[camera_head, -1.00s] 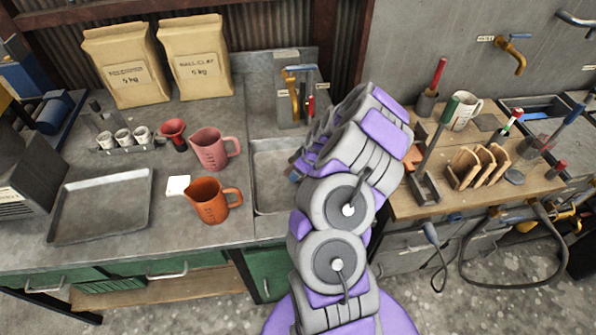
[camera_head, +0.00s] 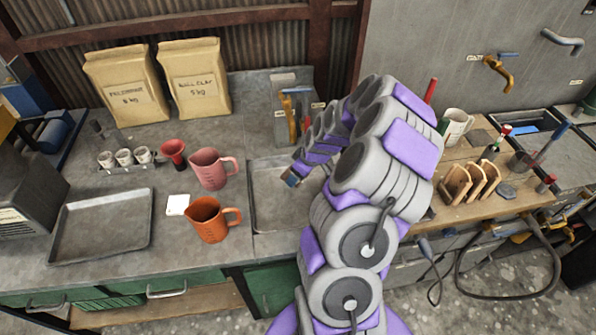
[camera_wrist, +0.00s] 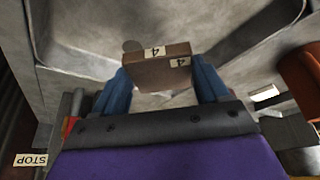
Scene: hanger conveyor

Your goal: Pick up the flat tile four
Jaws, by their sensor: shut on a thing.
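The flat tile four (camera_wrist: 150,72) is a brown block with white labels reading 4. In the wrist view it sits between the two blue fingers of my gripper (camera_wrist: 163,82), which is shut on it. A metal basin shows behind the tile; I cannot tell how far above the basin the tile is. In the head view my gripper (camera_head: 291,178) is over the sink basin (camera_head: 268,215). The tile cannot be made out there.
An orange jug (camera_head: 208,220), a pink jug (camera_head: 210,170) and a white square (camera_head: 177,205) stand left of the sink. A metal tray (camera_head: 100,225) lies farther left. A wooden rack (camera_head: 470,184) stands right of my arm. A tap (camera_head: 497,72) is on the wall.

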